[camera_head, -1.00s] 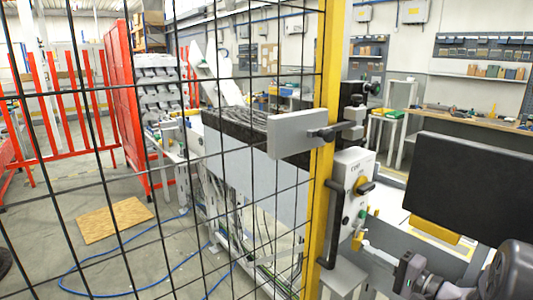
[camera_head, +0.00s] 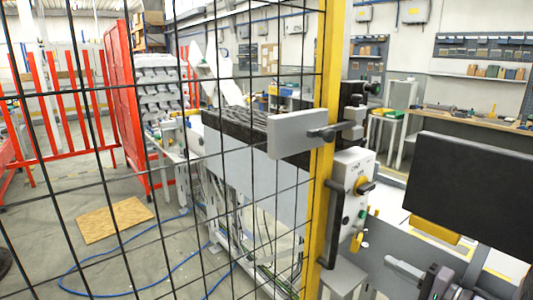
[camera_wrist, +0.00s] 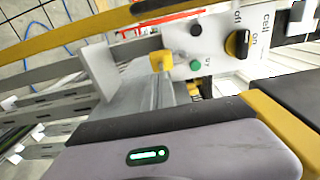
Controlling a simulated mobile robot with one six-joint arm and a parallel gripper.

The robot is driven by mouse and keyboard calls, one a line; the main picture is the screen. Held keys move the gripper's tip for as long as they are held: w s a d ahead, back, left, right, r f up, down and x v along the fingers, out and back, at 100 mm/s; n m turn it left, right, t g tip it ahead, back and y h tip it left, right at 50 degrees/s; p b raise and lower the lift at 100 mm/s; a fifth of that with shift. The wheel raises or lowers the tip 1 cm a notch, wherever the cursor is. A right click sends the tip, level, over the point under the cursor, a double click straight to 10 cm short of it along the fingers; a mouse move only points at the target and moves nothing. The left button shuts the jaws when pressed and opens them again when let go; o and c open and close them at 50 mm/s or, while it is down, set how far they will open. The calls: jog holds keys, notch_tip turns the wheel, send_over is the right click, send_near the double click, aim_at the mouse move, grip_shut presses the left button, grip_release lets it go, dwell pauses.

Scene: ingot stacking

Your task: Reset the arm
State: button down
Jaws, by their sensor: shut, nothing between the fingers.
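My gripper (camera_head: 392,263) shows at the lower right of the head view, at the end of my arm. Its fingers are together and hold nothing. It is below and to the right of a white control box (camera_head: 350,200) on a yellow post. In the wrist view, the grey body of my gripper with a green light fills the bottom. The control box (camera_wrist: 212,45) with its black and yellow knob and green button is beyond it. Part of my arm is cut off by the frame's edge.
A black wire fence (camera_head: 105,170) and yellow post (camera_head: 322,150) stand in front of a conveyor-like machine (camera_head: 235,145). A stack of grey ingots (camera_head: 158,85) is behind it. A black screen (camera_head: 475,190) is at the right. A wooden board (camera_head: 115,220) lies on the floor.

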jog(key=s+a+r+n+g, duration=0.1)
jog(key=s+a+r+g, duration=0.15)
jog(key=a, duration=0.45)
jog(key=s+a+r+n+g, duration=0.2)
jog(key=s+a+g, duration=0.15)
jog(key=a, duration=0.25)
jog(key=s+a+r+n+g, duration=0.1)
jog(key=s+a+r+g, duration=0.2)
jog(key=a, duration=0.4)
jog(key=s+a+n+h, duration=0.2)
jog(key=s+h, duration=0.6)
jog(key=s, duration=1.2)
jog(key=shift+s+a+t+h, duration=0.2)
jog(key=shift+a+t+h, duration=0.1)
jog(key=shift+a+h, duration=0.15)
